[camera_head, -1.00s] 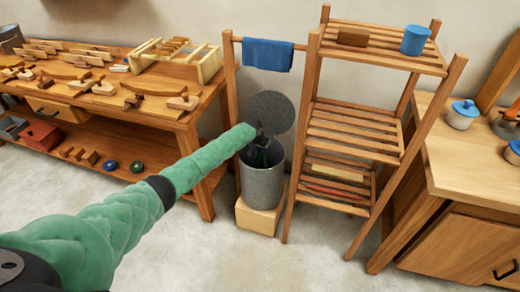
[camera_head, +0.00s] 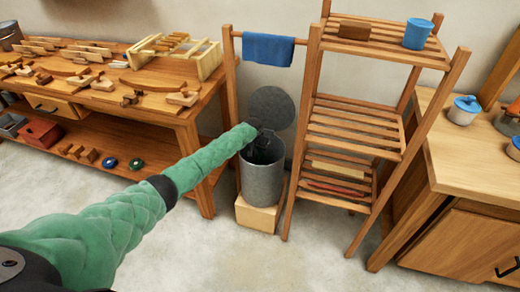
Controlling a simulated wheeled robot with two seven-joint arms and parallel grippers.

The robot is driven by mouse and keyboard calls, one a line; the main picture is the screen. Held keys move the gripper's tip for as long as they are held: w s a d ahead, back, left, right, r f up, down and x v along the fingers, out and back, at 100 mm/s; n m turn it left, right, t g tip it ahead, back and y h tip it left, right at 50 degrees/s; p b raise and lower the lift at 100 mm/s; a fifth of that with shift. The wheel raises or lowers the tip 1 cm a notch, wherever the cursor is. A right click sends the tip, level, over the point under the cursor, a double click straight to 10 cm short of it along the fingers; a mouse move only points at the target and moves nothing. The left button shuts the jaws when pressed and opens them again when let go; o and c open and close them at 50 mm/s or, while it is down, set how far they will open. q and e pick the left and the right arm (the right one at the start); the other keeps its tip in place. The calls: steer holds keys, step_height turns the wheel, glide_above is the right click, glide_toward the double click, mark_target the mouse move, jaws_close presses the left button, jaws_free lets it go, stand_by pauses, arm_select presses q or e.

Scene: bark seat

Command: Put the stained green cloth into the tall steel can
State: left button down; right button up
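The tall steel can (camera_head: 263,184) stands on a pale wooden block between the workbench and the shelf rack. Its round grey lid (camera_head: 272,106) is raised behind the opening. My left arm, in a green sleeve, reaches in from the left. My dark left gripper (camera_head: 264,152) is at the can's mouth, and its fingers are too small and dark to read as open or shut. I see no stained green cloth now; the can's inside is mostly hidden by the gripper and the rim. My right gripper is not in view.
A wooden workbench (camera_head: 185,118) with tools stands left of the can. A slatted rack (camera_head: 350,125) stands right of it, with a blue cloth (camera_head: 268,50) on its side rail. A wooden cabinet (camera_head: 465,235) is at far right. The front floor is clear.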

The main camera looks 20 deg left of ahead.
arm_select(q)
steer(key=c, duration=1.7)
jaws_free()
steer(key=shift+c, duration=0.2)
steer(key=shift+o, duration=0.9)
steer(key=o, duration=0.4)
steer(key=shift+c, duration=0.2)
steer(key=o, duration=0.9)
